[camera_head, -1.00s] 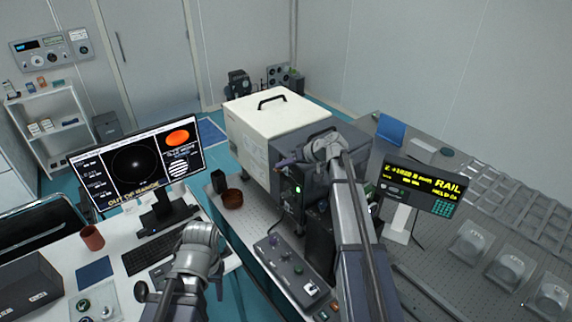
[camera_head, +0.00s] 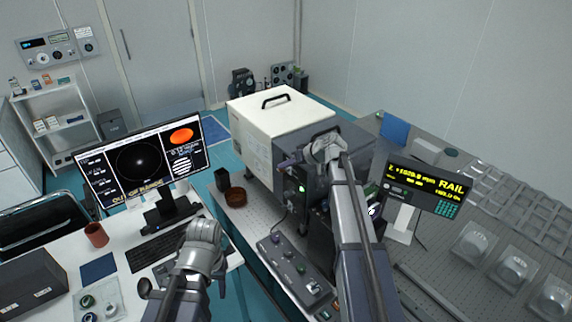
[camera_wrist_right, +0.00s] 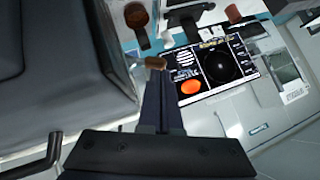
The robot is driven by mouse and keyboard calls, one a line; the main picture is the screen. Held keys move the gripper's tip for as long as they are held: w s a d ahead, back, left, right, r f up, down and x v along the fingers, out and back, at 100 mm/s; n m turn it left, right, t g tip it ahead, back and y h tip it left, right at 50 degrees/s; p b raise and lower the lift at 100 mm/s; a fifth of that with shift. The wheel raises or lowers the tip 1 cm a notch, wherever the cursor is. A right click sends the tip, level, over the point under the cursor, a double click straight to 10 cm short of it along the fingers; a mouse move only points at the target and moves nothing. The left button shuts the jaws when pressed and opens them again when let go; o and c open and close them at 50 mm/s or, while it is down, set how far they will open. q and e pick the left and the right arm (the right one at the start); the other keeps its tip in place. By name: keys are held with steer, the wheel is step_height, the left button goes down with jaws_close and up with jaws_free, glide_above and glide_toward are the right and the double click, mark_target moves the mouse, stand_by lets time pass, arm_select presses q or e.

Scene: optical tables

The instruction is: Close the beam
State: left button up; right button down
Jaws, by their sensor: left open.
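A white and grey box housing (camera_head: 266,128) stands on the middle table. Its dark front has a lit green lamp (camera_head: 302,189). My right gripper (camera_head: 284,161) is at the housing's front left edge. In the right wrist view its narrow dark fingers (camera_wrist_right: 161,80) look together, with a brown-ended knob (camera_wrist_right: 155,62) at their tips; whether they touch it is unclear. My left gripper (camera_head: 200,236) hangs over the front of the left desk, its fingers hard to make out. The monitor (camera_head: 140,165) shows a dark round field and "OUT OF RANGE".
A control box with knobs (camera_head: 290,262) and a brown bowl (camera_head: 235,197) are on the middle table. A yellow-lettered RAIL display (camera_head: 428,187) stands on the perforated table at right, with several clear-covered mounts. A keyboard (camera_head: 155,250) lies on the left desk.

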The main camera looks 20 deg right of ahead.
steer(key=shift+s+a+f+n+t+h, duration=0.2)
steer(key=shift+a+n+h, duration=0.2)
steer(key=shift+h, duration=0.2)
steer(key=shift+s+a+f+n+t+h, duration=0.2)
steer(key=shift+a+n+h, duration=0.15)
steer(key=shift+h, duration=0.25)
steer(key=h, duration=0.1)
steer(key=f+n+h+b, duration=0.1)
steer(key=shift+a+n+t+h, duration=0.25)
steer(key=shift+a+t+h, duration=0.05)
steer(key=shift+t+h, duration=0.1)
steer(key=shift+w+d, duration=0.1)
steer(key=shift+d, duration=0.05)
steer(key=shift+w+d+r, duration=0.15)
steer(key=shift+d, duration=0.4)
steer(key=shift+a+r+p, duration=0.1)
steer(key=shift+r+p, duration=0.1)
steer(key=shift+p, duration=0.25)
